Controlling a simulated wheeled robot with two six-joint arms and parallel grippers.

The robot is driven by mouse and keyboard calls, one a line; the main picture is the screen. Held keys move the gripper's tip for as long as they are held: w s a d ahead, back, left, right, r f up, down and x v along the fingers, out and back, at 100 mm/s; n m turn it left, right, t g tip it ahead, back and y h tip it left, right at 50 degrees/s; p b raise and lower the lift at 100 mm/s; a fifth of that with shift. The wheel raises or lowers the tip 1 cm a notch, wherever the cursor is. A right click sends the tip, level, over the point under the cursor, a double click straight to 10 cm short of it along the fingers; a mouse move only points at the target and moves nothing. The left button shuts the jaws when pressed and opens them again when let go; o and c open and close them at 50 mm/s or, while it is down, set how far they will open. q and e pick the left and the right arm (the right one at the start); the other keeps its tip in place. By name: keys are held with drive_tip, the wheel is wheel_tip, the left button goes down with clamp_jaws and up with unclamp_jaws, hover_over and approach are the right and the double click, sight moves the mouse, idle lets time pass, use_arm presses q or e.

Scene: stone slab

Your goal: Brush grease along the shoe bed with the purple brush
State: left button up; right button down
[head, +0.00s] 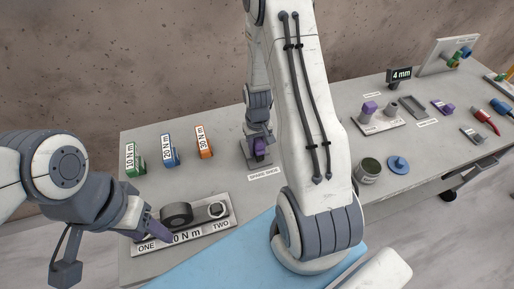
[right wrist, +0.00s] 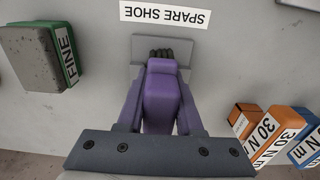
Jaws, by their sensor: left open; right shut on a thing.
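My right gripper (right wrist: 160,105) is shut on the purple brush (right wrist: 162,95), which also shows in the head view (head: 260,146). Its dark bristles (right wrist: 165,55) are over a grey plate (right wrist: 143,45) beside the SPARE SHOE label (right wrist: 165,14). I cannot tell whether they touch it. No part is labelled as the shoe bed, so I cannot tell which surface it is.
A green FINE block (right wrist: 58,55) is near my right gripper. A blue mat (head: 215,262) covers the front.

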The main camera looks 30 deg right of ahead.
drive_tip(key=shift+s+f, duration=0.1)
drive_tip(key=shift+f, duration=0.1)
idle(0.3)
drive_tip(key=shift+w+f, duration=0.15)
drive_tip(key=shift+w, duration=0.15)
idle(0.4)
